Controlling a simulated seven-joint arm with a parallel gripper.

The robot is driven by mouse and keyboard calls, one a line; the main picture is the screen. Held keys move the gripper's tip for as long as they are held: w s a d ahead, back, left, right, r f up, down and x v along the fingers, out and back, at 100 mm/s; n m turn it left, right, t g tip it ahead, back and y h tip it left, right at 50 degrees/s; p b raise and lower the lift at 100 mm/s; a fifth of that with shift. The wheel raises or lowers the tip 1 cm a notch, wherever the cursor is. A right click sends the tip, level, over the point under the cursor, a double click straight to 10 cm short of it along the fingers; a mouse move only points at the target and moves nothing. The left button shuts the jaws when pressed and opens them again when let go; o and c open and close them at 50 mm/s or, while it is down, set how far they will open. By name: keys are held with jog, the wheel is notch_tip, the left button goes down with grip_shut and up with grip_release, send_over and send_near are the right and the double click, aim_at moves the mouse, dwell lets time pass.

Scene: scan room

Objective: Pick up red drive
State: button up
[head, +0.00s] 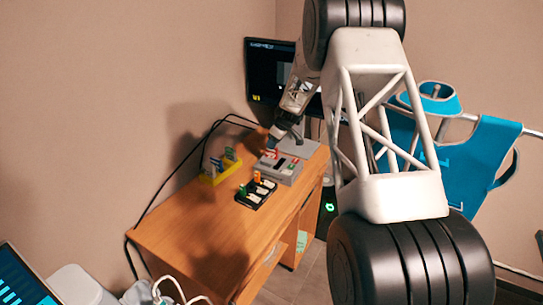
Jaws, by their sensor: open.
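A small red drive (276,153) stands upright at the back of a grey box (286,172) on the wooden desk. My gripper (279,138) is open, just above and behind the red drive. At this size I cannot tell whether the fingers touch it or are apart from it.
A black tray (247,202) in front holds orange and green drives. A yellow holder (209,180) with several drives stands to the left. A monitor (268,75) is behind, and black cables run along the wall. The desk's (185,235) front left is clear. A blue apron (470,165) hangs right.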

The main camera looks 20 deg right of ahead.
aim_at(273, 154)
jog(key=shift+f, duration=0.2)
jog(key=shift+x, duration=2.6)
jog(key=shift+c, duration=0.2)
grip_shut()
